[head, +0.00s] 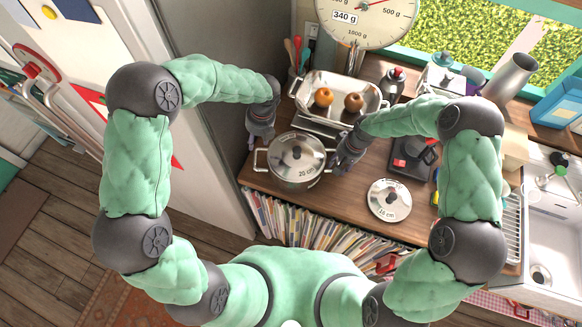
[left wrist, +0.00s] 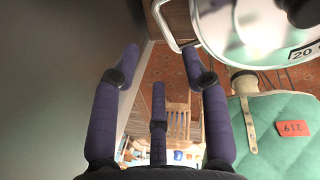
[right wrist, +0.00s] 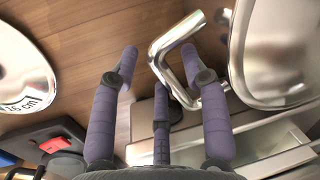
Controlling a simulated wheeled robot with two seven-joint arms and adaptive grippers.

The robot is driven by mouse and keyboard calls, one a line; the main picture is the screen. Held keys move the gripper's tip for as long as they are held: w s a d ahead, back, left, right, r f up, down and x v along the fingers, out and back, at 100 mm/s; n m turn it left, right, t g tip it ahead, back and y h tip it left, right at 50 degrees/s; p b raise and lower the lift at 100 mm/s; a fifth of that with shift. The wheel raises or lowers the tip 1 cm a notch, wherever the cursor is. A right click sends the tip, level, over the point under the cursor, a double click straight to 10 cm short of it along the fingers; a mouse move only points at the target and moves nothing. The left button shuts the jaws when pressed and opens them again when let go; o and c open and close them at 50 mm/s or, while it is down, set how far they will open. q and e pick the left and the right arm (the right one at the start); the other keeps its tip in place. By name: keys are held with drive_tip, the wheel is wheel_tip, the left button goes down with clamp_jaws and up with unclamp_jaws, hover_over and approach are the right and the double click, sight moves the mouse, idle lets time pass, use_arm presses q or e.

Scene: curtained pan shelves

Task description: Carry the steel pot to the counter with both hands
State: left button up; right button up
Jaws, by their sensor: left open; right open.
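The steel pot (head: 297,175) stands on the wooden counter with a lid marked 20 cm. It has a wire handle on each side. My left gripper (head: 252,146) is open beside the left handle. In the left wrist view the pot's handle (left wrist: 160,22) shows just beyond the fingertips (left wrist: 162,55), near the right one. My right gripper (head: 336,166) is open at the pot's right side. In the right wrist view the other handle (right wrist: 160,68) lies by the spread fingers (right wrist: 160,55), overlapping the right one, and the pot's wall (right wrist: 240,50) is at the right. I cannot tell whether they touch.
The wooden counter (head: 350,215) has a loose lid (head: 390,212) right of the pot. A scale (head: 368,20) with a steel tray (head: 312,82) holding two round fruits stands behind. A dark device (head: 412,158) is further right.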

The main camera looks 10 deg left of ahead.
wheel_tip(320, 180, up, 11)
drive_tip(key=d, duration=0.2)
drive_tip(key=shift+r, duration=0.15)
drive_tip(key=shift+w+d, duration=0.1)
idle(0.5)
